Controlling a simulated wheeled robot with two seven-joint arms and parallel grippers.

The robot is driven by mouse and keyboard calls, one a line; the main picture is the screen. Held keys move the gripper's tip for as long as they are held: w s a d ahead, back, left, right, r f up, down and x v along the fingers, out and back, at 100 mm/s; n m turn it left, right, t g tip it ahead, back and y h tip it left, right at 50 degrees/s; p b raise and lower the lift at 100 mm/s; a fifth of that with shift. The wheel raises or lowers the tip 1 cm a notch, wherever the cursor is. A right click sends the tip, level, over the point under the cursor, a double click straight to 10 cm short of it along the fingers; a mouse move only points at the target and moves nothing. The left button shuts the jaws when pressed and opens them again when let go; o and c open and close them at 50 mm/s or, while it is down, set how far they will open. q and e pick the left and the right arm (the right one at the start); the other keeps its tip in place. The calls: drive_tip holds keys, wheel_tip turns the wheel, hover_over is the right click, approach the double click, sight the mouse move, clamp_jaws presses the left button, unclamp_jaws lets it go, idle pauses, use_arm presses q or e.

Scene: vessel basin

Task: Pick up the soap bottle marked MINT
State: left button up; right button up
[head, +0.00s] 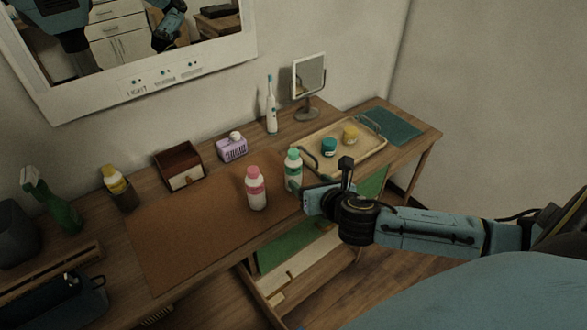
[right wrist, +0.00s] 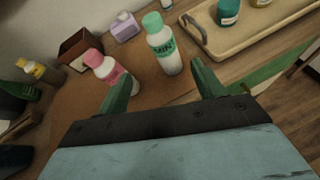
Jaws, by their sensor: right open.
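The soap bottle marked MINT (head: 293,169) is white with a green cap and green label. It stands upright on the wooden table, right of a similar white bottle with a pink cap and label (head: 256,189). In the right wrist view the MINT bottle (right wrist: 164,45) stands ahead of my fingers, its label letters partly readable, and the pink bottle (right wrist: 104,68) is to its left. My right gripper (right wrist: 160,82) is open and empty, with the MINT bottle beyond the gap between its fingers. In the head view my right gripper (head: 312,190) is just right of the MINT bottle. My left gripper is not in view, except perhaps in the mirror.
A tray (head: 372,153) with a teal jar (head: 329,147) and a yellow jar (head: 350,135) lies right of the MINT bottle. An open drawer (head: 305,268) is below. The brown mat (head: 180,235) has free room.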

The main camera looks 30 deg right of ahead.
sight(296, 166)
drive_tip(key=w, duration=0.2)
drive_tip(key=w+d+f+n, duration=0.1)
drive_tip(key=w, duration=0.2)
drive_tip(key=w+f+n, duration=0.1)
drive_tip(key=w, duration=0.2)
drive_tip(key=shift+w+d+f+b, duration=0.2)
drive_tip(key=shift+d+b, duration=0.1)
drive_tip(key=shift+b, duration=0.1)
drive_tip(key=shift+b+x, duration=0.35)
drive_tip(key=shift+x, duration=2.25)
drive_tip(key=shift+d, duration=0.1)
drive_tip(key=shift+r, duration=0.1)
drive_tip(key=c, duration=1.2)
